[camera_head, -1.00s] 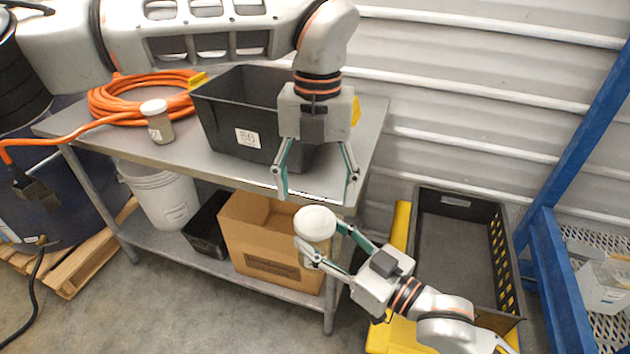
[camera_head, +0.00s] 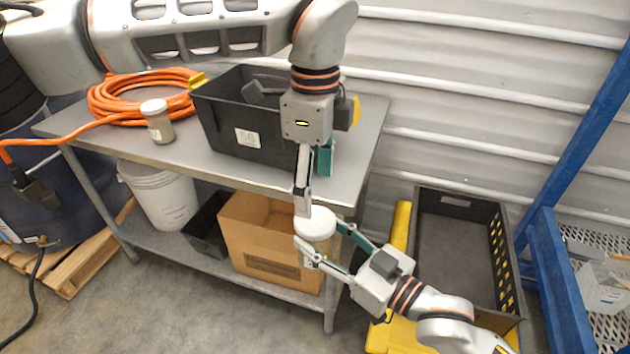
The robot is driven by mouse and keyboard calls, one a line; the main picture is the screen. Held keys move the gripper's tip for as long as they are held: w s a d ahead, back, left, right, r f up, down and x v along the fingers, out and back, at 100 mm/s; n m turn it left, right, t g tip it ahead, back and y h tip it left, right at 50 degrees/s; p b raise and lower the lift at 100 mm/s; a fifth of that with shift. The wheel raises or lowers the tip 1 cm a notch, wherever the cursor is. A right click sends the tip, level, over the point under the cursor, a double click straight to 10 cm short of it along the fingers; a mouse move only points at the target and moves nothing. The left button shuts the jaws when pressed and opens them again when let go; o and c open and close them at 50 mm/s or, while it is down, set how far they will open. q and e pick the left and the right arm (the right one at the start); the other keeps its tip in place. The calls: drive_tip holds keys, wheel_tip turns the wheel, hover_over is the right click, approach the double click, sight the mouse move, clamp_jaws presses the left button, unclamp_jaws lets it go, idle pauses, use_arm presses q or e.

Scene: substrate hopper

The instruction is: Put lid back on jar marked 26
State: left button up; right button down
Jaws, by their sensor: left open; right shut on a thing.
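A jar (camera_head: 316,246) with a round white top (camera_head: 317,222) is held in front of the table's front edge. My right gripper (camera_head: 324,250) is shut on its sides, coming from the lower right. I cannot read any number on this jar. My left gripper (camera_head: 312,190) is open and points down just above the white top. One fingertip is very close to the top's upper left edge; I cannot tell whether it touches. A second jar (camera_head: 159,130) with a white lid (camera_head: 153,106) stands upright on the table at the left, with no readable number.
A black bin (camera_head: 215,120) with a label and a coiled orange hose (camera_head: 110,98) are on the metal table (camera_head: 210,165). A cardboard box (camera_head: 240,250) and a white bucket (camera_head: 165,200) sit below. A black crate (camera_head: 425,200) stands at the right beside blue shelving (camera_head: 555,260).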

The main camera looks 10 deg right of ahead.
sight(315, 219)
idle(0.3)
use_arm(q)
drive_tip(key=shift+f, duration=4)
drive_tip(key=shift+c, duration=0.4)
drive_tip(key=c, duration=1.1)
drive_tip(key=o, duration=1.2)
drive_tip(key=shift+o, duration=0.2)
drive_tip(key=shift+r, duration=2.25)
drive_tip(key=shift+c, duration=0.3)
